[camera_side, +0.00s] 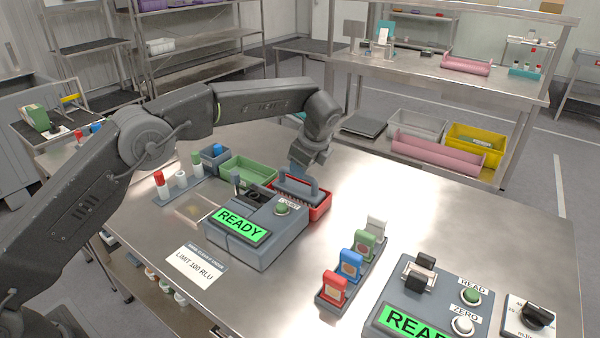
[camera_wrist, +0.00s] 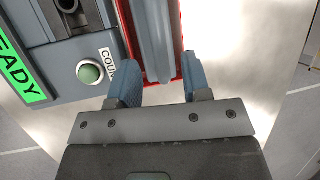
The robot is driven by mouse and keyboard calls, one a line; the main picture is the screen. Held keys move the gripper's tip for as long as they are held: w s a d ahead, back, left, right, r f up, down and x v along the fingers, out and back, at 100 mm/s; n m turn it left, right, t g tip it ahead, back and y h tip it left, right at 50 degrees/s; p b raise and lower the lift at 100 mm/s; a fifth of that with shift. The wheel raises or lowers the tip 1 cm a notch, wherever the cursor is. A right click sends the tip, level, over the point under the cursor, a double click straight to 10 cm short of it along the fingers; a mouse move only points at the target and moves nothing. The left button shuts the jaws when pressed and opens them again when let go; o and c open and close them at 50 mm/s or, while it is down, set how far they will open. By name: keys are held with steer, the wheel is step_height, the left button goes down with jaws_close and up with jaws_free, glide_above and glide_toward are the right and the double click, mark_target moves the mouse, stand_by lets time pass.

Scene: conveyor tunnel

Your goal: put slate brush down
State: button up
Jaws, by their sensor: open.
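The slate brush (camera_side: 291,199) rests in a red tray (camera_side: 322,212) beside the grey READY counter box, with its bristles partly hidden by the tray walls. In the wrist view its slate-blue handle (camera_wrist: 152,45) runs up the picture, between red tray edges (camera_wrist: 181,68). My gripper (camera_side: 303,170) is above the tray, close to the brush handle. In the wrist view my gripper (camera_wrist: 162,84) is open, with one blue finger on each side of the handle's line and a gap between them. Whether either finger touches the handle cannot be told.
The counter box (camera_side: 265,232) with a green button stands just left of the tray. A green bin (camera_side: 248,168) is behind it. A rack of coloured blocks (camera_side: 347,284) and a second READY unit (camera_side: 424,298) stand in front. The table right of the tray is clear.

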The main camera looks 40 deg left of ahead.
steer(key=v, duration=0.7)
steer(key=s+a+r+n+h, duration=0.1)
steer(key=s+a+r+n, duration=0.1)
steer(key=s+r+n, duration=0.3)
steer(key=s+a+r+n+t+h, duration=0.1)
steer(key=s+a+r, duration=0.2)
steer(key=s, duration=0.4)
steer(key=s+a+r+n+h, duration=0.1)
steer(key=s+a+r+n, duration=0.2)
steer(key=s, duration=0.4)
steer(key=s+f+n+t, duration=0.1)
steer(key=s+f+n, duration=0.2)
steer(key=s, duration=0.6)
steer(key=s+a+f+n+t+h, duration=0.1)
steer(key=s+f+n, duration=0.2)
steer(key=s, duration=0.7)
steer(key=n, duration=0.2)
steer(key=shift+f+n+h, duration=0.3)
steer(key=shift+f, duration=0.1)
